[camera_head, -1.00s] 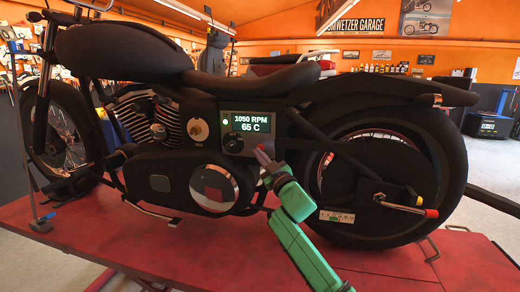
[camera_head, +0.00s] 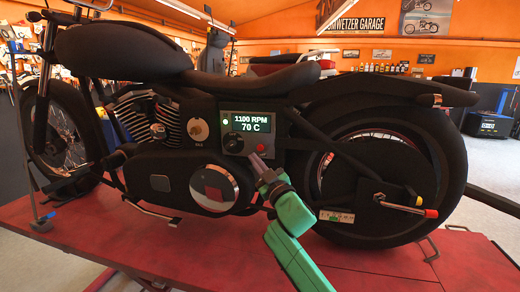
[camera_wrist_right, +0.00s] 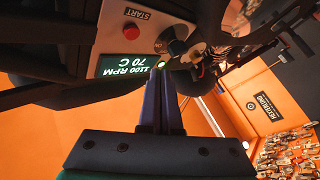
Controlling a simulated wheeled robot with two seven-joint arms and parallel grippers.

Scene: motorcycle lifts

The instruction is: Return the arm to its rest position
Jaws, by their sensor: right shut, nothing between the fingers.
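My right arm, green, comes up from the bottom in the head view. Its right gripper (camera_head: 254,157) is shut and empty, with its tips in front of the lower part of the control panel (camera_head: 277,130) on the black motorcycle. In the wrist view the right gripper's closed fingers (camera_wrist_right: 160,85) point toward the panel. The panel's display (camera_head: 248,122) reads 1100 RPM and 70 C. A red button (camera_head: 260,149) shows just beside the fingertips; in the wrist view it is under a START label. A black knob (camera_head: 233,143) is left of it. My left gripper is out of view.
The motorcycle stands on a red lift platform (camera_head: 90,240). Its rear wheel (camera_head: 440,190) is close to the right of my arm, with a red-tipped axle part (camera_head: 430,213). The platform in front of the bike is mostly bare.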

